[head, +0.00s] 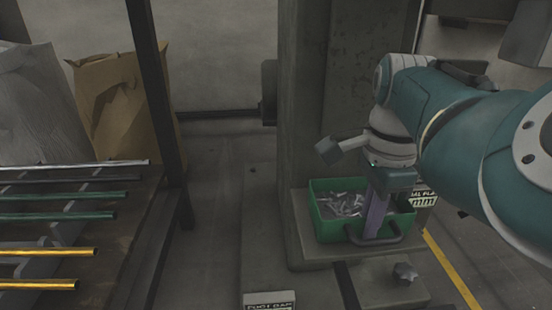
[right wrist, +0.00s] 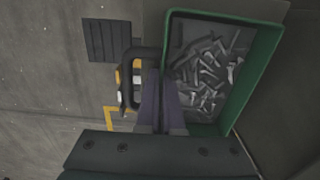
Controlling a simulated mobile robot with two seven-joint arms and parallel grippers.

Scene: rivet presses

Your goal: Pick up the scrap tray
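The scrap tray is a green open box holding grey metal scraps, with a dark bar handle on its front side. It stands on the machine's ledge in the head view (head: 324,224) and also shows in the right wrist view (right wrist: 262,60). My right gripper (head: 372,232) points down at the tray's front wall, its fingertips at the handle. In the right wrist view its two fingers (right wrist: 160,75) lie close together beside the handle and tray wall. I cannot tell whether they close on anything. My left gripper is not in view.
A grey machine column (head: 305,120) rises right behind the tray. A star-shaped knob (head: 405,272) sits on the base in front. A rack of metal rods (head: 60,215) and a brown paper bag (head: 125,100) stand at left. The floor (head: 215,220) between is clear.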

